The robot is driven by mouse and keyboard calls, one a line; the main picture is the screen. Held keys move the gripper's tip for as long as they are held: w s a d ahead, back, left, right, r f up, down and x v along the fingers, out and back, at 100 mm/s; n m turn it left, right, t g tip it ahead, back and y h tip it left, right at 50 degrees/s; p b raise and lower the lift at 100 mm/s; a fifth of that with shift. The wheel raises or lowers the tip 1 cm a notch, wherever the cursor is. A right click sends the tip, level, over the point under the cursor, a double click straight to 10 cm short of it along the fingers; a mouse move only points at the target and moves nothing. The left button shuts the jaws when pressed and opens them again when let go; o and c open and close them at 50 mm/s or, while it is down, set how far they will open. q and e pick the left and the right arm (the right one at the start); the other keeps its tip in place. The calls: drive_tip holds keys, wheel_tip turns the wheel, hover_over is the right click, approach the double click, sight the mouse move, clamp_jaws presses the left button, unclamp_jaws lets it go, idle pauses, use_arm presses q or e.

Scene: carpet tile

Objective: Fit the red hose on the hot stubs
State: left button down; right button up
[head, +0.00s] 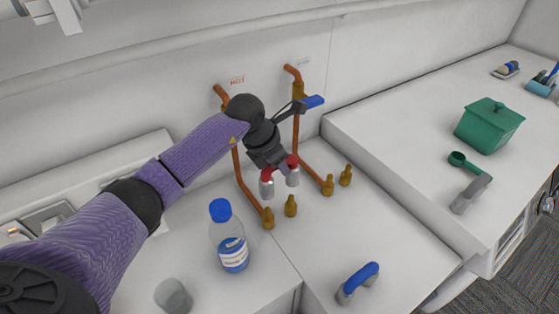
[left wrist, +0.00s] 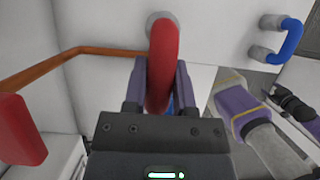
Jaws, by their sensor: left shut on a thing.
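My left gripper (head: 280,166) is shut on the red hose (head: 292,161), a short bent piece with silver end sleeves. In the left wrist view the red hose (left wrist: 163,65) stands between the fingers. In the head view its sleeves hang above the two hot stubs, the brass left one (head: 268,219) and right one (head: 290,206), with a visible gap. The red hot label (head: 237,81) is on the wall above. The gripper hides part of the hose's bend and of the hot pipe. My right gripper cannot be made out.
Two more brass stubs (head: 327,186) stand to the right on the copper cold pipe, below a blue valve handle (head: 313,101). A blue hose (head: 358,282) lies in front. A bottle (head: 230,240) and a grey cup (head: 173,296) stand left. A green pot (head: 488,127) is on the right counter.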

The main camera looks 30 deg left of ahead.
use_arm(q)
wheel_tip(320, 180, down, 4)
drive_tip(key=shift+b, duration=1.25)
drive_tip(key=shift+f+b, duration=0.3)
idle(0.3)
drive_tip(key=shift+f+b, duration=0.35)
drive_tip(key=shift+f, duration=0.05)
